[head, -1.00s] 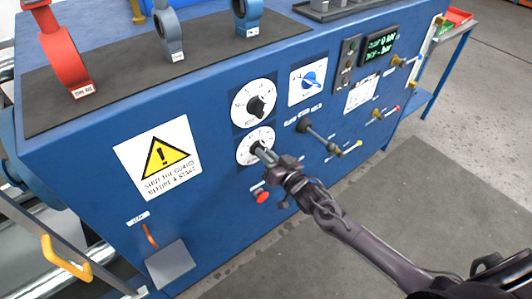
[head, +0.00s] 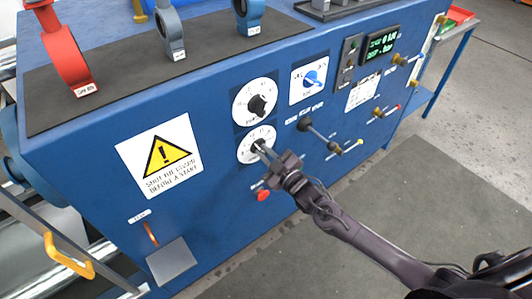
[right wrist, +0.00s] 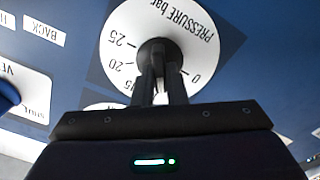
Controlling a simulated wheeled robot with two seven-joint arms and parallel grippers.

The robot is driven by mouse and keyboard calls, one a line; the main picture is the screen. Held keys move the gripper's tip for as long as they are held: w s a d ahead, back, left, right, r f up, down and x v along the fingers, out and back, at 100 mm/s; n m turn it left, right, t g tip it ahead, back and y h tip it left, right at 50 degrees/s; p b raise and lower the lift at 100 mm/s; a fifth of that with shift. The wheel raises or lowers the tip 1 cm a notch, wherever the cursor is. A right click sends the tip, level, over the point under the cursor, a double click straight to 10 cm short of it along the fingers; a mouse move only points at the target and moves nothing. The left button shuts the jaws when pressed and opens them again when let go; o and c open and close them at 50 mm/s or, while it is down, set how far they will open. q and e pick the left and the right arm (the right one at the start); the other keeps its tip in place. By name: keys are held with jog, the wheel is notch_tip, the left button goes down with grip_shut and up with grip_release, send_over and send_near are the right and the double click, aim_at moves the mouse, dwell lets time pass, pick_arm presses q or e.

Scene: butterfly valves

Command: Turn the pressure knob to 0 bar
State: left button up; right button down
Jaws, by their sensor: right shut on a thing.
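The pressure knob is a dark round knob (right wrist: 157,50) on a white dial marked "PRESSURE bar" in the right wrist view, which shows the panel upside down. The numbers 25, 20, 15 and 0 are readable on it. In the head view this is the lower white dial (head: 248,151) on the blue panel. My right gripper (head: 264,151) reaches it from the lower right. Its two fingers (right wrist: 160,75) are shut on the knob. The knob's pointer and part of the scale are hidden by the fingers. My left gripper is not in view.
Another white dial with a black knob (head: 257,105) sits just above. A blue switch (head: 313,78), a dark lever (head: 306,125) and a red button (head: 263,195) are close by. A lit display (head: 381,44) is to the right, its text blurred. Grey floor mat in front is clear.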

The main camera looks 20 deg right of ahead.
jog(key=n, duration=0.5)
jog(key=shift+f+n, duration=0.15)
jog(key=shift+n, duration=0.15)
jog(key=n, duration=0.5)
jog(key=shift+a+f, duration=0.1)
jog(key=shift+n, duration=0.4)
jog(key=c, duration=1.5)
grip_release()
jog(key=shift+o, duration=0.2)
jog(key=v, duration=0.8)
jog(key=shift+b, duration=0.35)
